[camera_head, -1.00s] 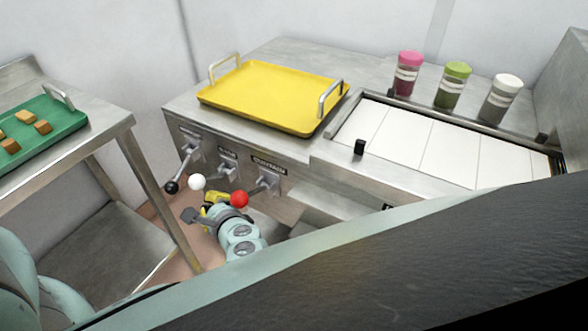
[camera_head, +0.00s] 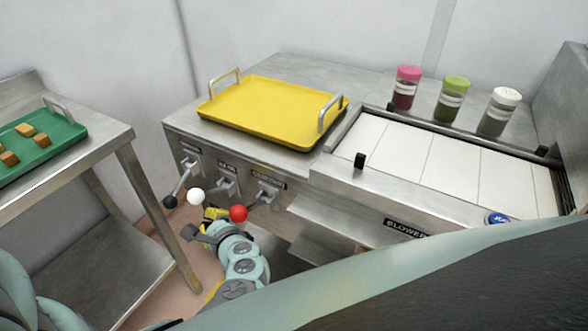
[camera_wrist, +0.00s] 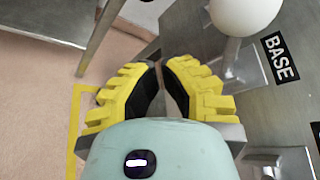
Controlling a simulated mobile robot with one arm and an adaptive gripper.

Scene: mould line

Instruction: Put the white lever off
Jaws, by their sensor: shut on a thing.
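The white lever's round knob (camera_head: 195,196) sticks out from the front panel, between the black and red knobs. In the wrist view the white knob (camera_wrist: 245,12) is large at the upper right, with its mount by the BASE label. My gripper (camera_head: 212,213) is just below and right of the white knob, left of the red one. In the wrist view its yellow fingers (camera_wrist: 161,75) are nearly together at the black pads. The white knob is outside the fingers. What lies between the pads is hidden.
The black knob (camera_head: 170,201) and red knob (camera_head: 238,213) are close on either side. A yellow tray (camera_head: 265,105) lies on the counter above. A steel table (camera_head: 70,170) with a green tray (camera_head: 72,133) stands left, its leg close to my gripper.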

